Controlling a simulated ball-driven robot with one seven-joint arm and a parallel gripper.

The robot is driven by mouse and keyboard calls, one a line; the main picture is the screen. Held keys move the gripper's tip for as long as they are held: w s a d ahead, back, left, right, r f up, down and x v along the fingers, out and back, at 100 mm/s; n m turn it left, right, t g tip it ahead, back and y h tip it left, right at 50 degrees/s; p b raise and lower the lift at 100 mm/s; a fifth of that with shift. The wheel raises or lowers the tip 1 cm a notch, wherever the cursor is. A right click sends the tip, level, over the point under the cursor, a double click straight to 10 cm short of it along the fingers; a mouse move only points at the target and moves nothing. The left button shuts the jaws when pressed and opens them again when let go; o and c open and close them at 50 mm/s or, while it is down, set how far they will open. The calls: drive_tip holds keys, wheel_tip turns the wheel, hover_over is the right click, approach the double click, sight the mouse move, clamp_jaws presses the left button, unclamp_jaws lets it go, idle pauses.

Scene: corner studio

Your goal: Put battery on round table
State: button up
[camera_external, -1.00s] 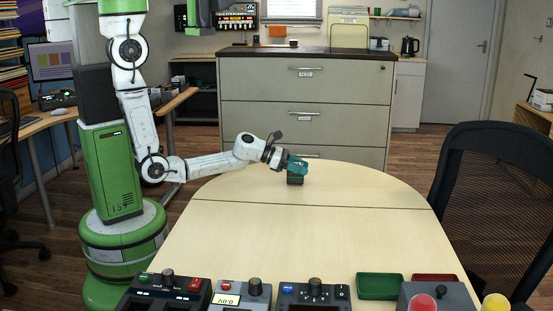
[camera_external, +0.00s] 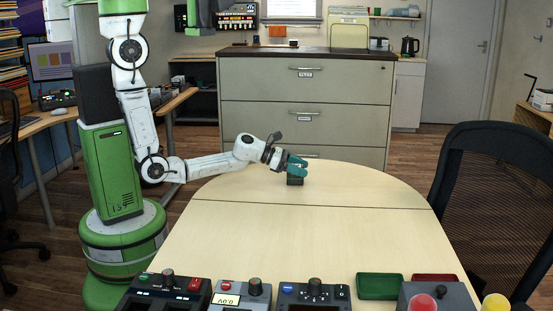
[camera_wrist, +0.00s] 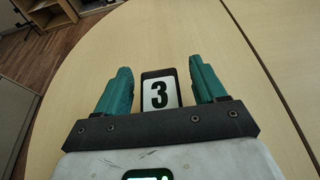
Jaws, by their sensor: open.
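The battery (camera_external: 295,181) is a small dark block standing on the wooden table (camera_external: 300,231) with a rounded far end. In the wrist view the battery (camera_wrist: 160,92) shows a white label with a black 3. My gripper (camera_external: 297,167) has teal fingers and is at the battery. In the wrist view my gripper (camera_wrist: 160,68) is open, with one finger on each side of the battery and a visible gap on both sides. The battery's lower part is hidden there behind the gripper's dark crossbar.
Control boxes (camera_external: 315,292), a green tray (camera_external: 380,286) and a red tray (camera_external: 434,279) line the table's near edge. A filing cabinet (camera_external: 305,80) stands behind the table and a black mesh chair (camera_external: 495,190) at right. The middle of the table is clear.

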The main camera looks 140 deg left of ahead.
drive_tip(key=p+v, duration=0.1)
drive_tip(key=v, duration=1.1)
drive_tip(key=shift+w+a+f+b, duration=0.1)
drive_tip(key=shift+w+f+b, duration=0.1)
drive_tip(key=shift+f+b, duration=0.15)
drive_tip(key=shift+w+a+f+b, duration=0.2)
drive_tip(key=shift+w+a+b, duration=0.2)
drive_tip(key=shift+a, duration=0.1)
drive_tip(key=b+x, duration=0.1)
drive_tip(key=x, duration=0.9)
drive_tip(key=shift+w+a, duration=0.1)
drive_tip(key=shift+a, duration=0.1)
clamp_jaws()
drive_tip(key=shift+r, duration=0.1)
